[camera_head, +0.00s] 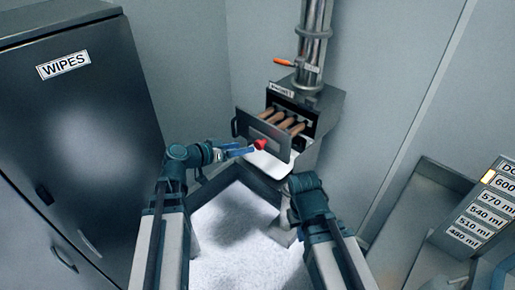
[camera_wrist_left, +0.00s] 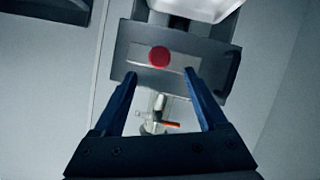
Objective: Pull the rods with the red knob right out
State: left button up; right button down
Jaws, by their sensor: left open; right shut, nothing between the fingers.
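The red knob (camera_head: 260,144) sits on the front plate (camera_head: 256,129) of a pulled-out drawer-like part of the sifter. Brown rods (camera_head: 284,122) lie side by side behind that plate, inside the dark housing. My left gripper (camera_head: 241,152) is open just in front of the knob, to its left in the head view. In the left wrist view the knob (camera_wrist_left: 159,56) appears centred just beyond the fingertips of my left gripper (camera_wrist_left: 160,74), with nothing held. The rods are hidden there. My right arm ends low, right of centre in the head view; its fingers do not show.
A steel pipe with an orange-handled valve (camera_head: 284,62) rises above the housing. A dark cabinet labelled WIPES (camera_head: 85,110) stands left. A grey metal unit with volume labels (camera_head: 470,215) is at right. A dark handle (camera_wrist_left: 233,72) projects beside the plate.

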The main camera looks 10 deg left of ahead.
aim_at(257, 145)
pick_arm(q)
jog(key=b+x, duration=0.2)
jog(key=x, duration=0.6)
jog(key=shift+w, duration=0.1)
jog(key=shift+c, duration=0.2)
grip_shut()
dwell(1.1)
